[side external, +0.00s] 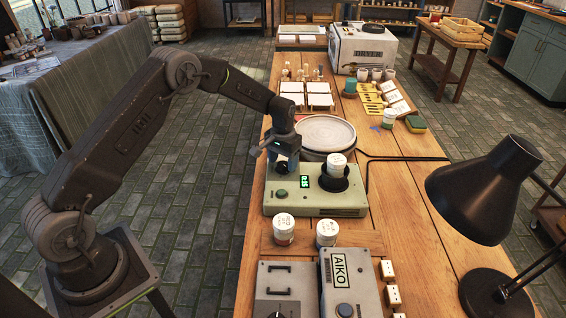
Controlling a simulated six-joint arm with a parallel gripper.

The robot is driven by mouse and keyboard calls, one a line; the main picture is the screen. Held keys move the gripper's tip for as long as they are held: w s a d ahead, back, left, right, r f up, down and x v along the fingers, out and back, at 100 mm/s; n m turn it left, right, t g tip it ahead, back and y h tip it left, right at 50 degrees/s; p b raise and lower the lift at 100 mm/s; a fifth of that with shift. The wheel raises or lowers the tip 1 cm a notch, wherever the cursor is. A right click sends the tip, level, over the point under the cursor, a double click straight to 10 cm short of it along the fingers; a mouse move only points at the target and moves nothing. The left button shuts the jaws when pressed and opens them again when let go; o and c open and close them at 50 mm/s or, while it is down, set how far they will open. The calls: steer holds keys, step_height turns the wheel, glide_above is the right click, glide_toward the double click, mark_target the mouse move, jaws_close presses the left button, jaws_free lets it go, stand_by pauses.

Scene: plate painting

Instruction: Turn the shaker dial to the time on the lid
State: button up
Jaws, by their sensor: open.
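The pale green shaker (325,208) sits on the wooden bench, with a small lit green display (305,181) and a round green button on top. The display's digits are too small to read surely. A white-lidded jar (337,164) stands in the shaker's black holder; its lid writing is not legible. My gripper (283,164) points down over the shaker's far left part. It is open. The dial is not clearly visible; dark parts of my gripper cover that area, and I cannot tell whether the fingers touch it.
Two white-lidded jars (284,228) (326,231) stand in front of the shaker. A grey plate (325,132) on a round stand lies just behind it. Grey boxes (350,283), one labelled AIKO, fill the near bench. A black lamp (485,185) stands at right.

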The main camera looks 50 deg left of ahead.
mark_target(283, 164)
step_height(283, 164, up, 13)
stand_by(0.3)
steer(key=shift+f, duration=0.1)
steer(key=s+d+r+m+t, duration=0.1)
steer(key=s+d+r+t, duration=0.35)
steer(key=s+r, duration=1)
steer(key=s+d, duration=0.3)
steer(key=s, duration=0.6)
steer(key=s+d+m+t, duration=0.1)
steer(key=s+d, duration=0.2)
steer(key=s, duration=0.7)
steer(key=shift+s+f, duration=0.25)
